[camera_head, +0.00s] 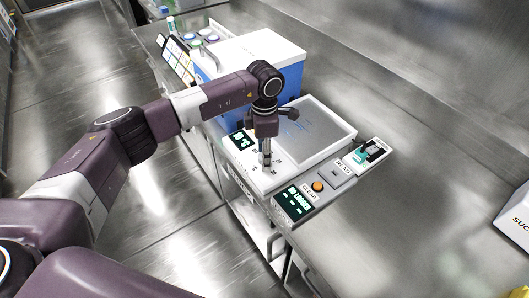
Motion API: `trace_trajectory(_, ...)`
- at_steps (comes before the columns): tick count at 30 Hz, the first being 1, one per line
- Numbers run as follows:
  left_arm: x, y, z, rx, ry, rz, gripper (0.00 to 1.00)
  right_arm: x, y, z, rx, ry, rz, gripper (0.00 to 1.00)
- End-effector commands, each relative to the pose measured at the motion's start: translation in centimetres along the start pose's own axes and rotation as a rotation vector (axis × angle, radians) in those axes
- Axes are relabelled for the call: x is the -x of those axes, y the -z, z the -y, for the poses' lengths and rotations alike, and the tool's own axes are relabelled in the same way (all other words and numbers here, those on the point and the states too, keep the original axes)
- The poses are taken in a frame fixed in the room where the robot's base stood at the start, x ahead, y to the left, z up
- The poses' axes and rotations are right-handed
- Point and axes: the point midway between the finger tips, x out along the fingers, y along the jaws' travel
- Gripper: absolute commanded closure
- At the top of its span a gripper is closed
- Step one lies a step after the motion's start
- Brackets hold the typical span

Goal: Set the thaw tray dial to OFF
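The thaw tray (337,122) is a white unit with a grey flat plate, standing on the steel bench. Its sloped front panel has a small dark display (242,140) with green marks and small printed labels. My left gripper (266,163) points down at this panel, among the labels. The dial is hidden or too small to make out under the fingertips, so its setting cannot be read. The fingers look close together, but I cannot tell whether they are shut on the dial. My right gripper is not in view.
A blue and white box (262,47) stands behind the tray. In front is a panel with a green-lit display (294,203), an orange button (318,186) and a small green item (360,156) in a holder. A white box (516,222) stands far right. The bench between is clear.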

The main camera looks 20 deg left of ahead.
Motion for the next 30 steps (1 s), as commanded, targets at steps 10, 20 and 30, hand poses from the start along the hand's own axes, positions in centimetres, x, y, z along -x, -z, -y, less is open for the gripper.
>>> trace_trajectory(10,-0.18,-0.05,0.01,0.0,0.0,0.001,0.63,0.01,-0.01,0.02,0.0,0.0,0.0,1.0)
trace_trajectory(20,-0.16,-0.06,0.01,0.0,0.0,0.002,0.96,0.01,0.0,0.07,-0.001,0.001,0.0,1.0)
trace_trajectory(30,-0.23,-0.06,0.0,0.063,0.0,0.002,0.96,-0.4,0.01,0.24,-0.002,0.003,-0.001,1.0)
